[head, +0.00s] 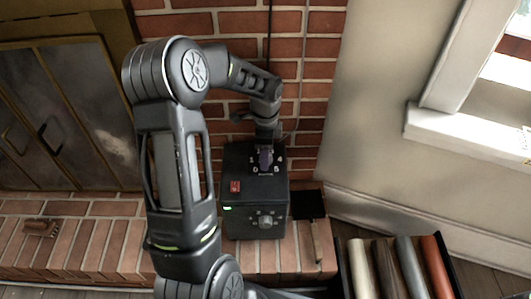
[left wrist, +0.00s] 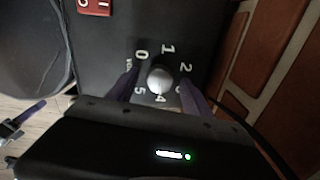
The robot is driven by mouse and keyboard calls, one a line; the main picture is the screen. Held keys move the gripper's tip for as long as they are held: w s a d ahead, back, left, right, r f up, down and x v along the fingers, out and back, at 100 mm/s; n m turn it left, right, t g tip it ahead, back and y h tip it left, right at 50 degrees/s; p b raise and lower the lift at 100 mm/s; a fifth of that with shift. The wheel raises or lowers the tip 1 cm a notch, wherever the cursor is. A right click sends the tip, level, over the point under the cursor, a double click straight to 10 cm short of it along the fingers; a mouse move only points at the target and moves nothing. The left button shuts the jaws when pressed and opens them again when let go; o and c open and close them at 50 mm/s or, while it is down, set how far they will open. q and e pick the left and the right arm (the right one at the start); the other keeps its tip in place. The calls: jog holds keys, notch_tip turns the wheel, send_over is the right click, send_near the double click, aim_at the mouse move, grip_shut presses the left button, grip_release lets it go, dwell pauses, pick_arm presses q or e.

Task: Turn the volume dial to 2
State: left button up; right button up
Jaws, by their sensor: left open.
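The volume dial (left wrist: 160,80) is a round pale knob on the top of a black box (head: 238,205), ringed by white numbers 0 to 5. In the left wrist view the open fingers of my left gripper (left wrist: 159,90) are on either side of the knob, with gaps visible. I cannot tell which number the knob points to. In the head view my left gripper (head: 265,157) comes down onto the box top and hides the knob. A purple-tipped dark part, apparently my right gripper (left wrist: 22,122), shows small at the lower left of the wrist view.
A red switch (head: 235,186) sits on the box top, and it also shows in the wrist view (left wrist: 94,8). A second knob (head: 265,220) is on the box front. The box stands on a brick hearth (head: 90,245) against a brick wall (head: 315,75). Rolls (head: 410,265) stand at right.

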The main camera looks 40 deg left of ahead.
pick_arm(q)
jog(key=shift+c, duration=0.5)
grip_shut()
jog(key=shift+n, duration=0.4)
jog(key=n+p, duration=0.1)
jog(key=n, duration=0.3)
jog(key=shift+r+p, duration=0.1)
jog(key=shift+p, duration=0.25)
jog(key=n+p, duration=0.1)
jog(key=n, duration=0.4)
jog(key=shift+n, duration=0.4)
jog(key=n+p, duration=0.2)
jog(key=n, duration=0.3)
jog(key=n+p, duration=0.2)
jog(key=n, duration=0.3)
jog(key=shift+n, duration=0.4)
